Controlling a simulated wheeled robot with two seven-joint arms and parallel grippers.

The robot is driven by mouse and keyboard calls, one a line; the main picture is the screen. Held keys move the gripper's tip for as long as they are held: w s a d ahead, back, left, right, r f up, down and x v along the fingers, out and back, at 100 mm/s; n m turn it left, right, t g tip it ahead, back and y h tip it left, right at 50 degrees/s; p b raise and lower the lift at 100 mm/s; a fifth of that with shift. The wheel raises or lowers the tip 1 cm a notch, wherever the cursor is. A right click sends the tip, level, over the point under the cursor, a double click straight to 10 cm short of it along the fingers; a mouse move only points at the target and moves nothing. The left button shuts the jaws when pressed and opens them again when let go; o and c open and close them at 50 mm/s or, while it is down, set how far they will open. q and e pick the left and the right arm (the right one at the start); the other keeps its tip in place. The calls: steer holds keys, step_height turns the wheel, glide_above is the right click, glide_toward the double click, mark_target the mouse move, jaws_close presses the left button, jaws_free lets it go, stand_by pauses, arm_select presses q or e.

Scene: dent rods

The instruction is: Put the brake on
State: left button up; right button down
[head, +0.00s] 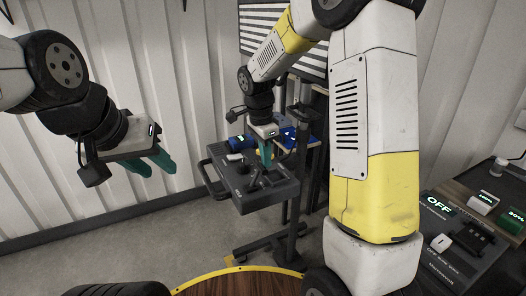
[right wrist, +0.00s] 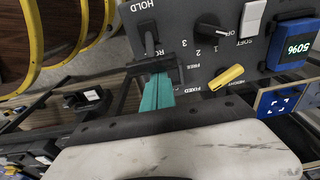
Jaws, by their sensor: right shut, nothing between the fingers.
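A dark grey control box (head: 262,197) on a stand has levers and knobs on top. I see no word "brake" there. My right gripper (head: 265,158) is over the box, teal fingers pointing down. In the right wrist view the fingers (right wrist: 157,92) are shut and empty, close to a black bar (right wrist: 160,68) below the lever; I cannot tell whether they touch it. My left gripper (head: 150,166) hangs open and empty at left.
The panel also has a black numbered knob (right wrist: 212,32), a yellow handle (right wrist: 226,77), a white switch (right wrist: 253,16) and a blue display (right wrist: 291,47). Another console reading OFF (head: 440,205) stands at right. Grey floor (head: 130,245) is clear at left.

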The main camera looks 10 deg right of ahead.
mark_target(259, 163)
steer(key=shift+a, duration=0.1)
steer(key=shift+s+a+r+h, duration=0.1)
steer(key=shift+a+r+h, duration=0.1)
steer(key=shift+h, duration=0.1)
steer(key=shift+s+a, duration=0.1)
steer(key=shift+a, duration=0.15)
steer(key=shift+s+a+r+t+h, duration=0.2)
steer(key=shift+a+t+h, duration=0.1)
steer(key=shift+a+h, duration=0.25)
steer(key=shift+s+a+r+t+h, duration=0.15)
steer(key=shift+a+t+h, duration=0.2)
steer(key=shift+h, duration=0.3)
steer(key=shift+s+a+r+t+h, duration=0.1)
steer(key=shift+s+a+t+h, duration=0.1)
steer(key=shift+a+h, duration=0.4)
steer(key=shift+s+a+r+t+h, duration=0.1)
steer(key=shift+s+a+t+h, duration=0.1)
steer(key=shift+a+h, duration=0.4)
steer(key=shift+s+a+f+t+h, duration=0.1)
steer(key=shift+s+a+h, duration=0.1)
steer(key=shift+a+h, duration=0.35)
steer(key=shift+s+a+f+t+h, duration=0.2)
steer(key=shift+a+h, duration=0.2)
steer(key=shift+a, duration=0.2)
steer(key=shift+s+a+f+t+h, duration=0.1)
steer(key=shift+s+a+h, duration=0.1)
steer(key=shift+a+h, duration=0.35)
steer(key=shift+a, duration=0.2)
